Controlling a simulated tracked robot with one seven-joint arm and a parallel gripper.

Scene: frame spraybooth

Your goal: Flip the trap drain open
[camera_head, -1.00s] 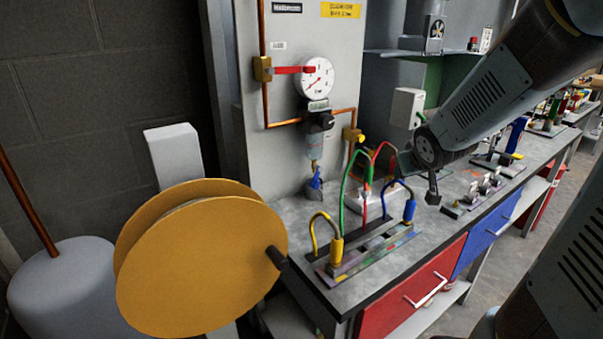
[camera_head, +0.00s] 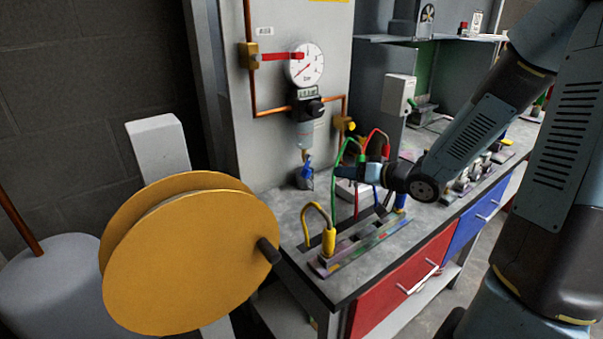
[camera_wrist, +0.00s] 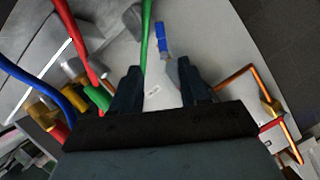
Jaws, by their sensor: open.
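The trap drain's blue lever (camera_head: 307,166) hangs under the clear trap bowl (camera_head: 304,134), below the round gauge on the grey panel. A blue piece that looks like this lever (camera_wrist: 160,38) shows in the wrist view, beyond my fingertips and near the right finger. My gripper (camera_head: 340,172) is to the right of the lever in the head view, pointing left at it, with a gap between them. In the wrist view my gripper (camera_wrist: 158,76) is open and empty. The lever's exact angle is too small to tell.
A green hose (camera_wrist: 146,35) crosses in front of the fingers in the wrist view. Red (camera_head: 377,137) and yellow (camera_head: 314,210) hoses rise from the bench's coupling rack (camera_head: 350,252). A yellow reel (camera_head: 190,262) stands at front left. Copper pipe (camera_head: 272,113) runs along the panel.

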